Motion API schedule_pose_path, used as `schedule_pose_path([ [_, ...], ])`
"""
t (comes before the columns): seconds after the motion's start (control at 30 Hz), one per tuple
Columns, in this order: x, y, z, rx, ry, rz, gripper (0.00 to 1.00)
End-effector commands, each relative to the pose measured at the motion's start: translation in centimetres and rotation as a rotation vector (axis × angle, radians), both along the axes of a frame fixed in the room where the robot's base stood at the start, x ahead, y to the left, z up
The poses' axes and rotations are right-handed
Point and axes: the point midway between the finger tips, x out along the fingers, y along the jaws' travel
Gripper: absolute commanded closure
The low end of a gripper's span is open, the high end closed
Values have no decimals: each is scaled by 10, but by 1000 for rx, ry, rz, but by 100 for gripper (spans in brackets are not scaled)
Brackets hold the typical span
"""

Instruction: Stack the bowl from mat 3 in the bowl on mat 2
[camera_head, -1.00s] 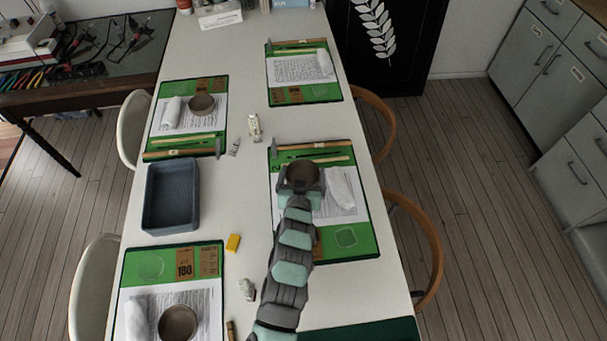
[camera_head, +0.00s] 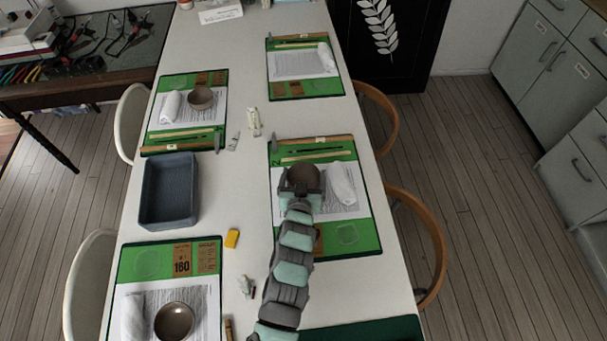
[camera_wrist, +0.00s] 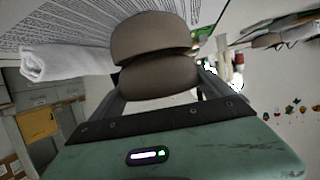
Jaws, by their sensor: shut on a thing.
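A brown bowl (camera_head: 304,177) shows at my gripper (camera_head: 300,190), over the white paper of the middle right mat, mat 2 (camera_head: 358,238). In the wrist view, my gripper (camera_wrist: 158,92) is shut on the nearer brown bowl (camera_wrist: 158,77). A second brown bowl shape (camera_wrist: 150,36) lies just beyond it against the printed paper. The two meet along a dark line; I cannot tell how deeply they are nested. My gripper hides much of the bowls in the head view. The far right mat (camera_head: 310,89) holds no bowl.
A white rolled cloth (camera_head: 342,183) lies right of the bowls. Other bowls stand on the far left mat (camera_head: 201,98) and near left mat (camera_head: 174,321). A blue-grey tray (camera_head: 168,190) and yellow block (camera_head: 232,239) are to the left.

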Motion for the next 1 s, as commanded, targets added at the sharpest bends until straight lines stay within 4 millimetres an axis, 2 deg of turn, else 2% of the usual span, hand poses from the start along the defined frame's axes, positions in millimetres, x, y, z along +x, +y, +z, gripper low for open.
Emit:
schedule_pose_path([
  [0.43,0,0,-4,1,-1,0,57],
  [0.47,0,0,-4,1,-1,0,7],
  [0.53,0,0,-4,1,-1,0,2],
  [0.83,-1,0,-4,1,0,0,0],
  [1.0,-15,1,2,2,-2,-1,0],
])
